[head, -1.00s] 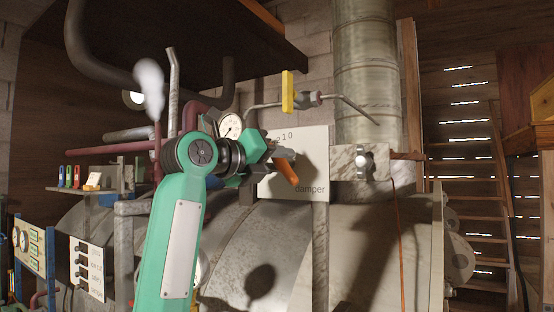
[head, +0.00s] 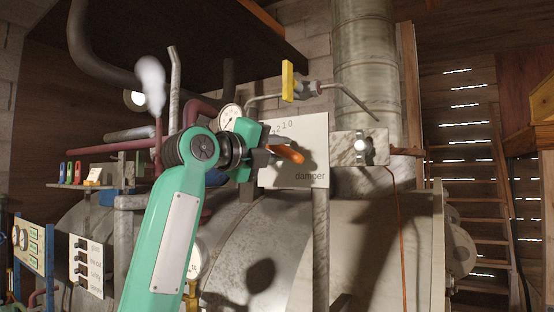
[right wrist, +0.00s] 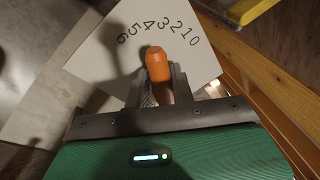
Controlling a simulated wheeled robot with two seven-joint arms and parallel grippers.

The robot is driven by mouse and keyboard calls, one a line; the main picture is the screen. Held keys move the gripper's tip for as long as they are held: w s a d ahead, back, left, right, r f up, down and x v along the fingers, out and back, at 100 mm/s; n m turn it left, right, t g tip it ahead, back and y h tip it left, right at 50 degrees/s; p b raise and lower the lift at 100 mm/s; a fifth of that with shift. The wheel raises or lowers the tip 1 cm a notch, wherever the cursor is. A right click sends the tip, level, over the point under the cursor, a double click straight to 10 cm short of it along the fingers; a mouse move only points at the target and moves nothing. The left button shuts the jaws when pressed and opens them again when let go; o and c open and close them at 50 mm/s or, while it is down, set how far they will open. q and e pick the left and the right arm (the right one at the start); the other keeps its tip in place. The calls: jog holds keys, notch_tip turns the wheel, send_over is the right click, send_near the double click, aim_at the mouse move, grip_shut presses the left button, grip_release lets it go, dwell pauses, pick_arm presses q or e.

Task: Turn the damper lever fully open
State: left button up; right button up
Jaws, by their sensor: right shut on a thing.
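The damper lever has an orange handle (head: 290,154) in front of a pale plate (head: 314,150) marked "damper", with numbers along its top. My right gripper (head: 280,149) is shut on this handle, which points right and slightly down in the head view. In the right wrist view the orange handle (right wrist: 157,64) stands between the fingers (right wrist: 158,85), its tip just below the 4 and 5. The numbers 0 to 6 on the plate (right wrist: 112,47) are readable there. The lever's pivot is hidden behind my gripper. My left gripper is not in view.
A yellow-handled valve (head: 288,80) on a thin pipe sits just above the plate. A round gauge (head: 229,116) is behind my right wrist. A marbled box (head: 348,146) is right of the plate, and the large metal drum (head: 250,235) lies below.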

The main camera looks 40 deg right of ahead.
jog(key=n+b, duration=0.1)
jog(key=n, duration=0.1)
jog(key=n+t+b, duration=0.1)
jog(key=n+b, duration=0.1)
jog(key=shift+f+h, duration=0.3)
jog(key=shift+f, duration=0.1)
jog(key=shift+n+b, duration=0.55)
jog(key=shift+n, duration=0.55)
jog(key=shift+r, duration=0.1)
jog(key=o, duration=0.7)
